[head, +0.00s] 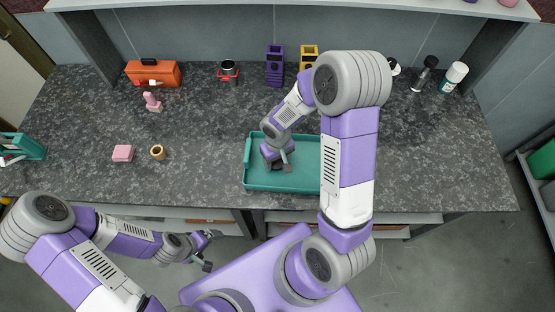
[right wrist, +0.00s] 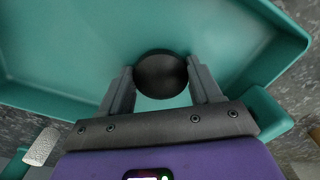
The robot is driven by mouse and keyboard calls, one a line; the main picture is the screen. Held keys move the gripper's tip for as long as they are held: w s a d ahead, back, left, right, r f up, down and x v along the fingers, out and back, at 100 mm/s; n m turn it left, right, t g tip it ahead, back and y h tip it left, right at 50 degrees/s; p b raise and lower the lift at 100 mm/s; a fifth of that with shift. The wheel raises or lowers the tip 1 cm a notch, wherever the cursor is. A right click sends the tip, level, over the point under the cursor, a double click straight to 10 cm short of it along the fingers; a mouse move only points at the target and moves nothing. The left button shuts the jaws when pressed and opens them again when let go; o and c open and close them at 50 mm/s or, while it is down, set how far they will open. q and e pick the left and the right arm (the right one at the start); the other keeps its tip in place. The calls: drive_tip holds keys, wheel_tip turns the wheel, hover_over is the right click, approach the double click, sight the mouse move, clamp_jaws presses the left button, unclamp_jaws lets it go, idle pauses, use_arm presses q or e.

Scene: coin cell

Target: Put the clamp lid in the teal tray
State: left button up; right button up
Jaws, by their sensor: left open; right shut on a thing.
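The teal tray (head: 306,176) lies on the counter near its front edge. My right gripper (head: 284,166) reaches down over the inside of the tray. In the right wrist view its fingers are shut on a round, dark disc, the clamp lid (right wrist: 161,75), with the tray floor (right wrist: 70,45) behind it. Whether the lid touches the floor I cannot tell. The lid is too hidden by the gripper to make out in the head view. My left gripper (head: 208,251) is open and empty, in front of the counter and below its edge.
A pink block (head: 123,153) and a tan ring (head: 158,152) lie left of the tray. A pink bottle (head: 152,102), orange toolbox (head: 165,75), dark jar (head: 229,72), purple holder (head: 275,68) and yellow holder (head: 309,55) stand further back. The right part of the counter (head: 440,150) is clear.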

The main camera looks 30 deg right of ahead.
sight(278, 161)
drive_tip(key=shift+f, duration=0.1)
drive_tip(key=o, duration=1.1)
drive_tip(key=shift+r, duration=0.3)
wheel_tip(278, 161, up, 12)
drive_tip(key=p, duration=0.3)
drive_tip(key=shift+f, duration=0.1)
